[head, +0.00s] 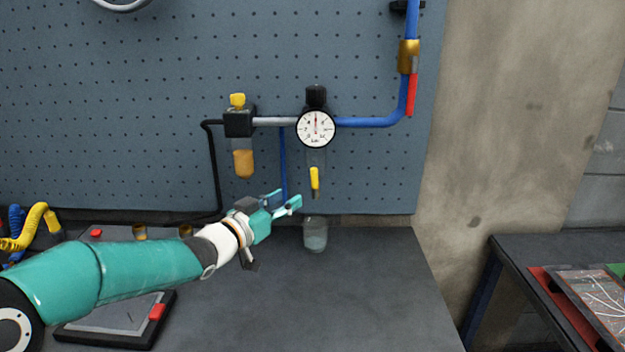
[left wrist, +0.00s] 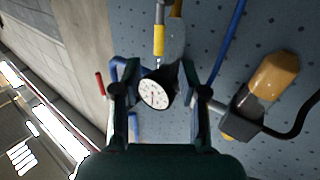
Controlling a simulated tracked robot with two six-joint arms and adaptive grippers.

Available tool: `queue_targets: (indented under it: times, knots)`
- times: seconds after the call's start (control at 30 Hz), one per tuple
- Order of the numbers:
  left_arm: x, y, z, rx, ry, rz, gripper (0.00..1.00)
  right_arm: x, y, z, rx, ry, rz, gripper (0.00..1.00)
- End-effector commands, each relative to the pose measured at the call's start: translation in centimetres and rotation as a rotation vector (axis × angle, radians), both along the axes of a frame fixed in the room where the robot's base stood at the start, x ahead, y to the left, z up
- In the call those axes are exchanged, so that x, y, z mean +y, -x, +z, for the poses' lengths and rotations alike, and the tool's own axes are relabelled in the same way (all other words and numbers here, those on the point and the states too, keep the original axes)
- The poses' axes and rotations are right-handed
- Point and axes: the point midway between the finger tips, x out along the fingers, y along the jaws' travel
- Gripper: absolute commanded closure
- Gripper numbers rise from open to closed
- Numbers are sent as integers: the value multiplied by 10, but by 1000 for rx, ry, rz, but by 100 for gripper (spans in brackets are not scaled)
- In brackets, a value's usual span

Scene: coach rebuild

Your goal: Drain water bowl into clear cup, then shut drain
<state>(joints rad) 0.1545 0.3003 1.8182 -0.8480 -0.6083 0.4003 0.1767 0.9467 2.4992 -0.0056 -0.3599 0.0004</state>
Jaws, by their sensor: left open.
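The clear water bowl (head: 316,158) hangs under the round dial gauge (head: 316,128), with a yellow drain (head: 314,179) at its bottom. The clear cup (head: 315,236) stands upright on the bench below the drain. Its lower part looks paler, perhaps water. My left gripper (head: 287,198) is open and empty, left of the drain and a little lower, above the cup's rim height. In the left wrist view the gauge (left wrist: 154,94) shows between the open fingers, and the yellow drain (left wrist: 159,40) lies beyond their tips. My right gripper is out of view.
An amber bowl (head: 243,163) hangs left under a black block with a yellow knob. A blue pipe (head: 370,122) runs right, up to a brass valve with a red handle (head: 412,94). The bench right of the cup is clear. A second table (head: 515,249) stands at right.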

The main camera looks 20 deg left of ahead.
Motion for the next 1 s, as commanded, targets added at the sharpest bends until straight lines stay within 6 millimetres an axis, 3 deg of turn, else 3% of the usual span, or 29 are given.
queue_targets:
  times: [0.3, 0.5, 0.93, 1.0]
  knots:
    - [-23, -67, 2, 1, 1, -3, 58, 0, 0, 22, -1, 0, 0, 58]
    - [-31, -92, 2, -1, 0, -3, 58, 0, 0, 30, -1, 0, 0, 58]
    - [-34, -102, 0, 0, 1, -2, 58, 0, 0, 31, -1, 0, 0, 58]
    - [-34, -102, 0, 0, 1, -2, 66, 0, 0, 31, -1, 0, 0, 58]
